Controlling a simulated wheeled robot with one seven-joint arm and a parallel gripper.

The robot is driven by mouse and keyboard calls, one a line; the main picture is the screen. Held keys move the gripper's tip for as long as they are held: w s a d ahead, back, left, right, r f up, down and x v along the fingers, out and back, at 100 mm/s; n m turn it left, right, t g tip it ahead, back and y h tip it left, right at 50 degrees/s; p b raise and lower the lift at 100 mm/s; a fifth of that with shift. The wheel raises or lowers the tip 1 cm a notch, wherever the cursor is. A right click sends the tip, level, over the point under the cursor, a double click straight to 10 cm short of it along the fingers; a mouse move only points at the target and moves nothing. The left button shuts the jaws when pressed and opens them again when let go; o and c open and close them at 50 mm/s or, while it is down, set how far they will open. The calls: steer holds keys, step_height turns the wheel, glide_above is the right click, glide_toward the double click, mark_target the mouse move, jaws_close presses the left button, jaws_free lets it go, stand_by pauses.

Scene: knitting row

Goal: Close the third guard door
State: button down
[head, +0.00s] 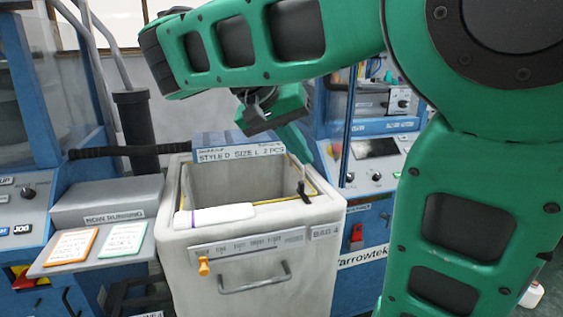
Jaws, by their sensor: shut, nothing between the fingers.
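My gripper (304,153) hangs below my green arm in the head view, over the back right part of a grey bin. Its fingers are together with nothing between them, and it touches no door that I can see. A blue-framed machine (384,127) stands behind on the right. A thin upright blue edge (347,120) shows at its front left, perhaps a guard door seen nearly edge-on. My arm hides much of this machine. Another blue machine (40,105) with a clear panel is at the left edge. I cannot tell which door is the third.
The grey bin (255,285), labelled BAG 4, stands in front of the machines, with a white roll on its rim. A black padded bar (120,152) runs to its left. A side shelf (85,262) holds two cards. A white bottle (532,294) is low at right.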

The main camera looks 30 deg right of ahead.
steer(key=s+d+f, duration=0.2)
steer(key=d, duration=0.3)
steer(key=shift+s+f, duration=0.25)
steer(key=shift+s, duration=0.05)
steer(key=shift+a, duration=0.1)
stand_by(0.3)
